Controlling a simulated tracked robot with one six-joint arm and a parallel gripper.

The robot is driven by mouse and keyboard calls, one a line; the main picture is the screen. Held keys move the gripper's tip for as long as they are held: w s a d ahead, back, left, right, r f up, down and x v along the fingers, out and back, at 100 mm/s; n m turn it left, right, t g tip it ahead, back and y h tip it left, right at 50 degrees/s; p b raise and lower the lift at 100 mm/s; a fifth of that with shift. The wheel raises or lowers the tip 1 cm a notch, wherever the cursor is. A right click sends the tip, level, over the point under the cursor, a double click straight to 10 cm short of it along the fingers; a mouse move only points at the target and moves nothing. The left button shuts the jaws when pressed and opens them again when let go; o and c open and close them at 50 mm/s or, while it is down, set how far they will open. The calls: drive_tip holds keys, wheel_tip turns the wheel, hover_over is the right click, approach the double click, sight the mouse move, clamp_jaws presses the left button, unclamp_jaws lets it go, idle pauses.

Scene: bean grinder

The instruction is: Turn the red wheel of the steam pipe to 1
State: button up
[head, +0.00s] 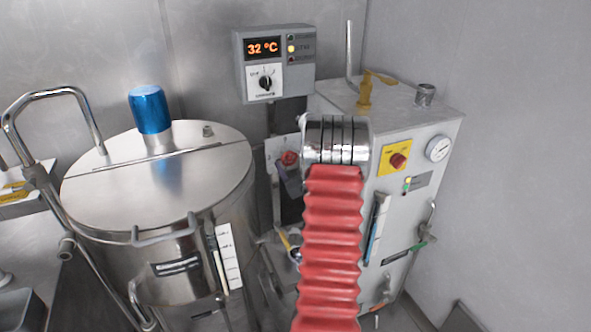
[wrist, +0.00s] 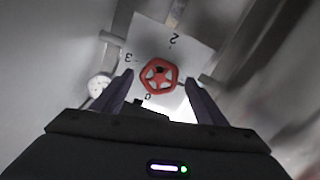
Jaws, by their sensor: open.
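The red wheel (wrist: 158,76), a small spoked handwheel, sits in front of a white plate (wrist: 190,48) in the wrist view. The plate's digits 2, 3 and 0 show at odd angles around the wheel; I cannot make out a 1. I cannot tell which digit the wheel is set to. My gripper (wrist: 157,80) is open, one purple finger to each side of the wheel; I cannot tell whether they touch it. In the head view the wheel (head: 289,158) shows just left of my wrist, with a purple finger below it; my arm hides the rest.
A steel vat (head: 160,180) with a blue cap stands left. A control box (head: 273,65) reading 32 °C is above. A grey boiler cabinet (head: 425,165) with a gauge and red knob stands right. Pipes (wrist: 178,12) run near the plate.

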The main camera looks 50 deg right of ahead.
drive_tip(key=v, duration=1.3)
drive_tip(key=shift+s+a, duration=0.15)
drive_tip(key=shift+s, duration=0.1)
drive_tip(key=shift+f, duration=0.2)
drive_tip(key=s+d+f+m+g+y, duration=0.15)
drive_tip(key=s+f+g, duration=0.4)
drive_tip(key=f, duration=0.55)
drive_tip(key=s+a+f+m+g+y, duration=0.1)
drive_tip(key=s+a+m+g, duration=0.15)
drive_tip(key=a+g, duration=0.25)
drive_tip(key=a+r+n+y, duration=0.2)
drive_tip(key=a+r, duration=0.6)
drive_tip(key=a, duration=0.7)
drive_tip(key=a+r+n+y, duration=0.2)
drive_tip(key=a+r, duration=0.7)
drive_tip(key=a, duration=0.7)
drive_tip(key=a+r+n+y, duration=0.2)
drive_tip(key=a+r, duration=0.6)
drive_tip(key=a, duration=0.8)
drive_tip(key=shift+s+a+r+n+t+y, duration=0.25)
drive_tip(key=shift+n+t+y, duration=0.1)
drive_tip(key=shift+n, duration=0.25)
